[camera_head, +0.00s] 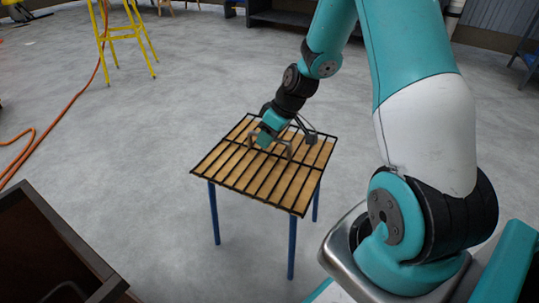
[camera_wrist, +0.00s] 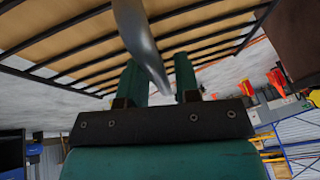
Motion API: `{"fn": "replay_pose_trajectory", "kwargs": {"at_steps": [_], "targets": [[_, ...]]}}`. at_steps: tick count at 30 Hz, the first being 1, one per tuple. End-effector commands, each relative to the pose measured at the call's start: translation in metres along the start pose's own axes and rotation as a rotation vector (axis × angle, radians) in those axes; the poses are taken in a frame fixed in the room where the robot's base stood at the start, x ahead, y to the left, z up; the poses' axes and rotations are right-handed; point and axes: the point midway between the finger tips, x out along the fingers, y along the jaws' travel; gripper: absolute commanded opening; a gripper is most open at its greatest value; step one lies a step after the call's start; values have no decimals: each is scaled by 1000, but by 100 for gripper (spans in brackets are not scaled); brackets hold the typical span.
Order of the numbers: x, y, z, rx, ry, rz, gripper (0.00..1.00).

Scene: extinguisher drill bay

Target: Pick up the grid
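The grid (camera_head: 247,195), a square of dark bars, lies flat on a small wooden-topped table (camera_head: 292,248) with blue legs. A grey arched handle (camera_head: 287,147) stands up from its middle. My gripper (camera_head: 266,137) is low over the middle of the grid, at the handle. In the wrist view, my two teal fingers (camera_wrist: 157,62) stand apart, and the grey handle (camera_wrist: 140,35) passes between or just in front of them. A gap shows on the right finger's side. The grid's bars (camera_wrist: 85,47) fill the top of that view. Exact finger contact is hidden.
A yellow stepladder (camera_head: 125,35) stands at the back left, with an orange hose (camera_head: 45,135) on the floor. A dark brown box-like piece (camera_head: 40,245) is at the front left. The grey floor around the table is clear.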

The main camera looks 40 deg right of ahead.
Motion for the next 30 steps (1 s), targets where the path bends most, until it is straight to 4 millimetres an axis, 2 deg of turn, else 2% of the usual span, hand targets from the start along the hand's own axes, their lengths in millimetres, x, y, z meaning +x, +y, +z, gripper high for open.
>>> {"fn": "replay_pose_trajectory", "kwargs": {"at_steps": [1, 3, 4, 30], "targets": [[0, 0, 0, 0, 0, 0, 18], [0, 0, 0, 0, 0, 0, 2], [0, 0, 0, 0, 0, 0, 0], [0, 0, 1, 1, -1, 0, 0]]}}
